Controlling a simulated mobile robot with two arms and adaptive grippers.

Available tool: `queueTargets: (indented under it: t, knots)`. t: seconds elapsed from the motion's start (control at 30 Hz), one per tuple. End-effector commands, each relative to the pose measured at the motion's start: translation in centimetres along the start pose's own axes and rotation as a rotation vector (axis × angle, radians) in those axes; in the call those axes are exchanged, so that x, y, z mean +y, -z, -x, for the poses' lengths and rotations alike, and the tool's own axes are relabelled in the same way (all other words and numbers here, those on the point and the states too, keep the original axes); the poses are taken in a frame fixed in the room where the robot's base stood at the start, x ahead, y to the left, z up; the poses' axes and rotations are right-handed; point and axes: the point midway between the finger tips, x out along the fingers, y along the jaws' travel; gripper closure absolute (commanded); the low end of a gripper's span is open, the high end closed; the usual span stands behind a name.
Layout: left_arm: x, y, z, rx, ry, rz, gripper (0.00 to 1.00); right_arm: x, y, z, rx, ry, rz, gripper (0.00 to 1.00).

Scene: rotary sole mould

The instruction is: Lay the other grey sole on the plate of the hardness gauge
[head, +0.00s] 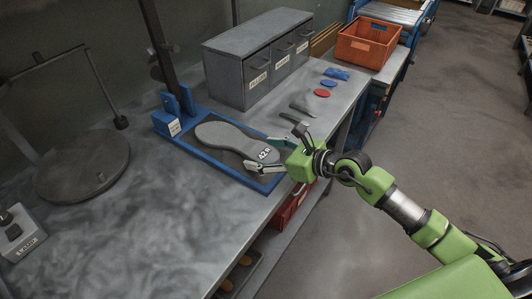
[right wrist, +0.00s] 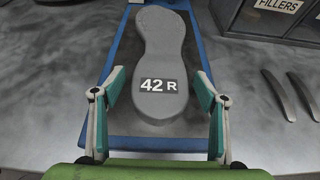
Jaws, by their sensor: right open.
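A grey sole (head: 222,137) marked 42R lies flat on the plate of the blue-framed gauge (head: 200,160). It also shows in the right wrist view (right wrist: 158,45), its label end towards me. My right gripper (head: 262,153) is open at the label end of the sole. In the right wrist view its fingers (right wrist: 158,95) stand apart on either side of that end, with gaps between them and the sole. My left gripper is not in view.
A grey drawer cabinet (head: 255,62) stands behind the gauge, with curved grey strips (head: 301,110) and red and blue pieces (head: 322,93) nearby. An orange crate (head: 366,43) sits at the back. A round dark turntable (head: 82,165) and control box (head: 20,232) are at left.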

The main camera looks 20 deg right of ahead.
Motion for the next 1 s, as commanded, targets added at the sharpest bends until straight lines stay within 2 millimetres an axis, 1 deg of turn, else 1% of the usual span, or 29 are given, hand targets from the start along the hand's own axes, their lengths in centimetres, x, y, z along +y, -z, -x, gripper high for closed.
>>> queueTargets:
  t: [0.07,0.17,0.27,0.4,0.6,0.8,1.0]
  knots:
    - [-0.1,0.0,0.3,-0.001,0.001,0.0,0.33,0.0,-0.3,0.1,0.0,0.0,0.001,0.33]
    - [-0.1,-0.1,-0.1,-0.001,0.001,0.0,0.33,-0.1,0.1,1.0,0.003,0.001,0.001,0.33]
    - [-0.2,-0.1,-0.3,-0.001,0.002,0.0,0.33,0.0,0.1,2.8,0.004,0.0,0.003,0.33]
    - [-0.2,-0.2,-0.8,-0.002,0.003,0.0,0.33,0.0,0.2,5.9,0.005,0.001,0.003,0.33]
    - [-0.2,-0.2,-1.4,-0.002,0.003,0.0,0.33,0.1,0.1,9.3,0.005,-0.002,0.004,0.33]
    - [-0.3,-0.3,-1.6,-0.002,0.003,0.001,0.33,0.0,0.1,11.2,0.003,0.001,-0.001,0.33]
    - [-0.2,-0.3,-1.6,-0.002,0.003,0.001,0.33,0.0,-0.1,12.0,0.001,-0.001,0.001,0.33]
